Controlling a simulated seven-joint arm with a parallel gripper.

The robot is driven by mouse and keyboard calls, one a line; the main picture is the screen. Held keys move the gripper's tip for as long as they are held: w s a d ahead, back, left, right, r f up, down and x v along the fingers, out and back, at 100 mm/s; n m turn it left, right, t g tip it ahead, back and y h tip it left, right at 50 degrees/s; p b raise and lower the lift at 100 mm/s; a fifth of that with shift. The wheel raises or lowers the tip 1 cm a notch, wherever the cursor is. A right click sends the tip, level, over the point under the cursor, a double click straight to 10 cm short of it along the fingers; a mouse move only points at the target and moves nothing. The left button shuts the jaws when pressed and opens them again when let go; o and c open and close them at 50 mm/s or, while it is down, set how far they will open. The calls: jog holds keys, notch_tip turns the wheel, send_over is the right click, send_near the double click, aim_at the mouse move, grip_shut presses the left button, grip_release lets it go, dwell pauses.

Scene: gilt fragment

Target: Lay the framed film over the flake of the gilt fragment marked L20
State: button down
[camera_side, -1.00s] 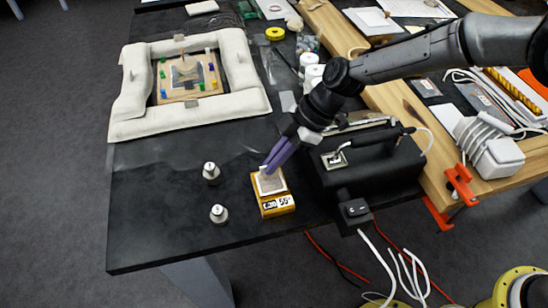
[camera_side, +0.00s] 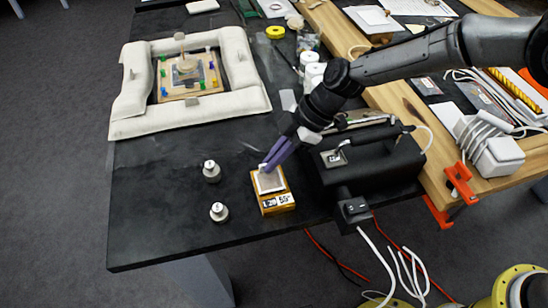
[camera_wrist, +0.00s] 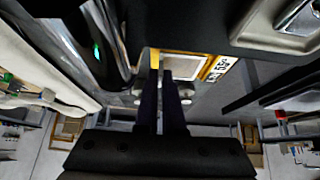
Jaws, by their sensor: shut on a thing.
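A small yellow block (camera_side: 284,206) with a label stands near the table's front edge, beside the black box. Its label seems to read L20 and 55°. The framed film (camera_side: 270,182), a small pale square with a light rim, is at the top of the block; I cannot tell whether it touches. My gripper (camera_side: 268,168) is shut on the film's far edge, its purple fingers slanting down. In the wrist view my fingers (camera_wrist: 162,82) reach the block (camera_wrist: 204,68). The gilt fragment (camera_side: 186,70) lies inside the padded surround at the back left; its flake is too small to make out.
The pale padded surround (camera_side: 245,92) rings the fragment, with small coloured pieces around it. Two metal weights (camera_side: 211,171) (camera_side: 219,212) stand left of the block. The black box (camera_side: 365,165) is close on the right. Dark table between block and surround is mostly clear.

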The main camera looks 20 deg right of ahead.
jog(key=shift+s+d+f, duration=0.15)
jog(key=shift+s+f, duration=0.05)
jog(key=shift+f, duration=0.7)
jog(key=c, duration=0.9)
grip_release()
jog(key=shift+c, duration=0.2)
jog(key=a+v, duration=0.1)
jog(key=v, duration=0.8)
jog(key=shift+w+r, duration=0.2)
jog(key=shift+r, duration=0.3)
